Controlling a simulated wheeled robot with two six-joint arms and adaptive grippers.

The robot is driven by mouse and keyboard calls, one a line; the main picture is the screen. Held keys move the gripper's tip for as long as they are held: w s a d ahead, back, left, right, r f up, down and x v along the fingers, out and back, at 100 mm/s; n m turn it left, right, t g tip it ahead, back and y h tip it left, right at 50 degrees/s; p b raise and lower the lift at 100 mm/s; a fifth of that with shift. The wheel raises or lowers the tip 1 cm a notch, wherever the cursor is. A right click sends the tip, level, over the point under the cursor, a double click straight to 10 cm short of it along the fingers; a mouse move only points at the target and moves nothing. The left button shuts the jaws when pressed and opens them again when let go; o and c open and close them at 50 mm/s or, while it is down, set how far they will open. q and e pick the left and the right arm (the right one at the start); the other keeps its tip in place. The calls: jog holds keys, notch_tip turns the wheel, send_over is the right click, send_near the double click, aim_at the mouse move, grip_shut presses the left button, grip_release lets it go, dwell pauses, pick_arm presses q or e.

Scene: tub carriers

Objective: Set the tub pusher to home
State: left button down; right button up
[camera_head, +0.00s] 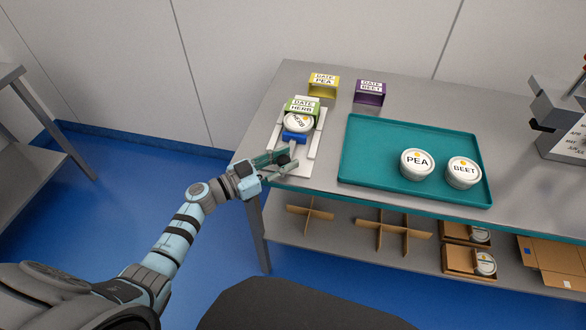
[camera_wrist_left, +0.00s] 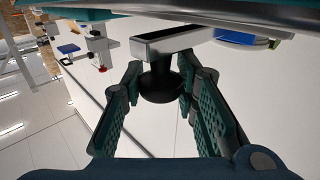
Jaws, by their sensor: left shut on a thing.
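My left gripper (camera_head: 279,163) is at the near end of the pusher track, with its fingers shut around the black knob of the tub pusher. In the left wrist view the black knob (camera_wrist_left: 160,84) sits between the two fingers, below a metal bar (camera_wrist_left: 178,40). The pusher's blue block (camera_head: 295,137) lies between two white rails (camera_head: 275,136), just in front of a white HERB tub (camera_head: 298,123); I cannot tell whether they touch. A green DATE HERB sleeve (camera_head: 302,104) stands at the track's far end, behind the tub. My right gripper is not in view.
A yellow DATE PEA sleeve (camera_head: 324,84) and a purple DATE BEET sleeve (camera_head: 370,91) stand at the back. A teal tray (camera_head: 385,133) holds a PEA tub (camera_head: 417,164) and a BEET tub (camera_head: 463,172). Cardboard dividers (camera_head: 393,238) lie on the lower shelf.

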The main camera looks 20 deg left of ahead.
pick_arm(q)
jog(key=c, duration=1.2)
grip_release()
jog(key=shift+a, duration=0.1)
jog(key=v, duration=1.2)
jog(key=shift+r, duration=0.1)
